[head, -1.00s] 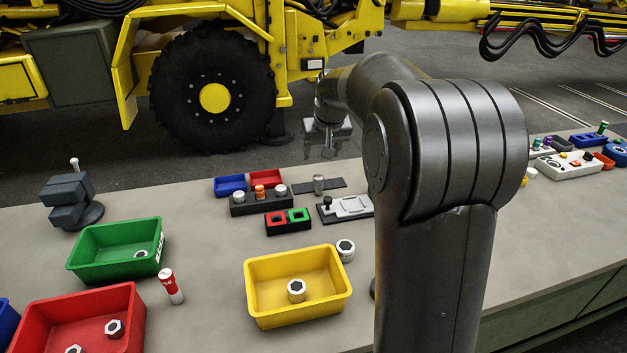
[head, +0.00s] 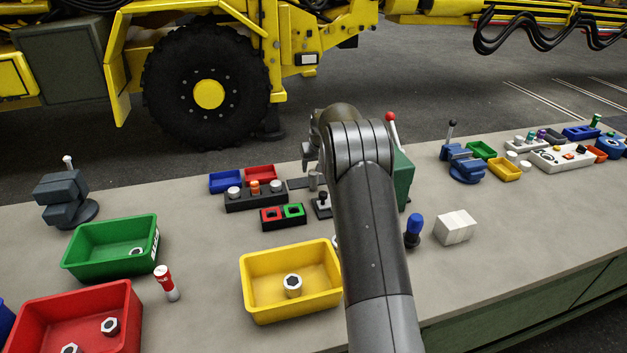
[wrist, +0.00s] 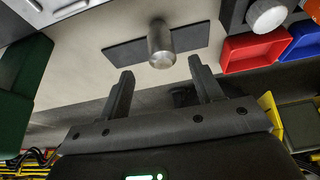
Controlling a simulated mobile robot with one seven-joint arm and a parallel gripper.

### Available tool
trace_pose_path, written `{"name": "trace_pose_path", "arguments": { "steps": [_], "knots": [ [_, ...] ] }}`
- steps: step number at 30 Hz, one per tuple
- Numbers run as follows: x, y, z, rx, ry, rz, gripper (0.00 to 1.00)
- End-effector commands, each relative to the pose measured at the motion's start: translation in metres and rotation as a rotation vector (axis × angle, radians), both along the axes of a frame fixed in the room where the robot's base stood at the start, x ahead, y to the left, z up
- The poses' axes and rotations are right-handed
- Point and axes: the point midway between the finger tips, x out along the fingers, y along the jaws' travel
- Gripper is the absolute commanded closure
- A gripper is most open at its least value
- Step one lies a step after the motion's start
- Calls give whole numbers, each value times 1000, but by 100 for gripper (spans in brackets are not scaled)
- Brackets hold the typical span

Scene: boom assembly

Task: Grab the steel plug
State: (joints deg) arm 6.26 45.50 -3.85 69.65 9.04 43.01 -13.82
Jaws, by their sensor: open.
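The steel plug (wrist: 161,45) is a short bare-metal cylinder standing on a thin dark plate (wrist: 118,52). In the head view the plug (head: 313,181) shows as a small grey post at the back of the bench, partly hidden by my arm. My gripper (wrist: 161,70) is open and empty. In the wrist view its two fingers point toward the plug, one on each side of its line, and the plug appears just beyond the fingertips. In the head view the gripper (head: 309,158) hangs close to the plug; contact cannot be told there.
Small red (head: 260,173) and blue (head: 227,182) bins and a dark block with several knobs (head: 256,199) stand left of the plug. A small joystick (head: 321,203) is in front. A green box (head: 403,180) stands right of my arm. The yellow bin (head: 256,300) is nearer.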

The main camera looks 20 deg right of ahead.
Motion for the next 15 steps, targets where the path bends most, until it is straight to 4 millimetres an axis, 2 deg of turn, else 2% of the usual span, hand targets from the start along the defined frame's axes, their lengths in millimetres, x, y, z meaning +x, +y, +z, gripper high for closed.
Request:
{"name": "trace_pose_path", "arguments": {
  "steps": [3, 10, 15],
  "knots": [
    [5, 0, -12, 0, 0, 0, 40],
    [9, 1, -25, 0, 0, 0, 40],
    [14, 3, -51, 0, 3, 0, 40]
  ]
}}
